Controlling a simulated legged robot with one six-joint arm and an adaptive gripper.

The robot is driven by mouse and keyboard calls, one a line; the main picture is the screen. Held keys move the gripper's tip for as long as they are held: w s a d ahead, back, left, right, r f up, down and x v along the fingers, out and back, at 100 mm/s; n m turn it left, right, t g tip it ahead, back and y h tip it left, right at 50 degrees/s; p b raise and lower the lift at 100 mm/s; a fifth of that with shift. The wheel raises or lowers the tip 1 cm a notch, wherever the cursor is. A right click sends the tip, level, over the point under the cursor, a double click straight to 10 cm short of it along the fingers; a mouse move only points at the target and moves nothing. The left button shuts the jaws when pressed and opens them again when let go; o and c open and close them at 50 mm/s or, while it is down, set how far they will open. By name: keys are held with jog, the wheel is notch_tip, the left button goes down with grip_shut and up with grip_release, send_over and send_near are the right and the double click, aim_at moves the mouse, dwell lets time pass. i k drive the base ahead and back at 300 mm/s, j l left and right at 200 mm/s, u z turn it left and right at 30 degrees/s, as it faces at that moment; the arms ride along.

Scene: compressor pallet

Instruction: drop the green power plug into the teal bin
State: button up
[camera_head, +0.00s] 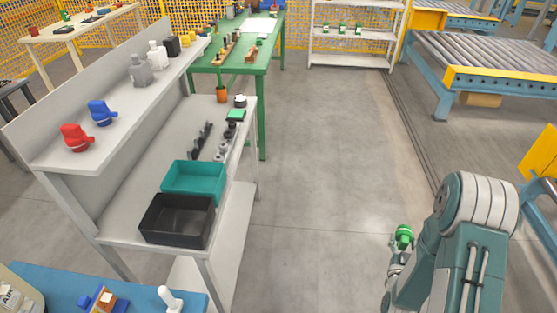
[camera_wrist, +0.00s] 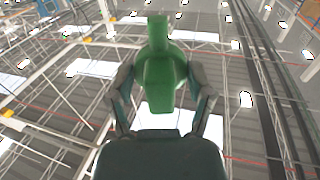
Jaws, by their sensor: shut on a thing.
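The green power plug (camera_head: 404,236) is held up at the lower right of the head view, beside my arm. In the wrist view the green power plug (camera_wrist: 160,72) sits between the two fingers of my gripper (camera_wrist: 161,85), which is shut on it. The wrist camera looks up at the ceiling behind the plug. My gripper (camera_head: 400,250) is well to the right of the grey bench, over open floor. The teal bin (camera_head: 194,182) stands on the lower shelf of the grey bench, and looks empty.
A black bin (camera_head: 177,220) stands in front of the teal bin. A red plug (camera_head: 76,138) and a blue plug (camera_head: 102,112) are on the upper shelf. A blue table (camera_head: 60,288) is at lower left. Clear floor (camera_head: 320,180) lies between bench and conveyor (camera_head: 490,62).

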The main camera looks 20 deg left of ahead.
aim_at(210, 188)
jog(key=i+u, duration=0.25)
jog(key=i, duration=0.15)
jog(key=i+l+u, duration=0.25)
jog(key=i, duration=0.15)
jog(key=i+l+u, duration=0.4)
jog(key=u, duration=0.3)
jog(key=i+l+u, duration=0.55)
jog(key=u, duration=0.3)
jog(key=i+l+u, duration=0.1)
jog(key=l+u, duration=0.35)
jog(key=i+l+u, duration=0.1)
jog(key=l+u, duration=0.75)
